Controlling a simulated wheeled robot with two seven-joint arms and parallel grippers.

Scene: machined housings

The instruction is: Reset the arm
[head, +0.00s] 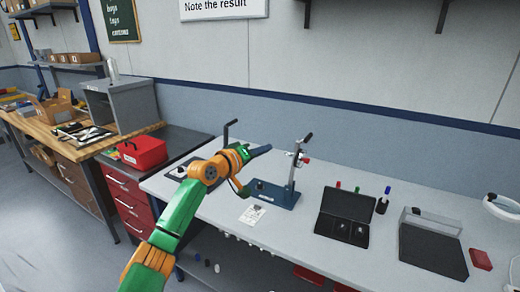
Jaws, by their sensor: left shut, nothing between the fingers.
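My left arm (178,208), green and orange, reaches in from the bottom left over the light grey bench (285,238). My left gripper (262,150) is shut and empty, pointing right. In the picture it lies just left of the upright post of a blue-based test stand (284,196). The stand has a dark lever handle (306,139) and a red-tipped part on its post. I cannot tell whether the gripper touches the stand. My right gripper is not in view.
A white card (252,214) lies before the stand. A red toolbox (143,152) sits on the left cabinet.

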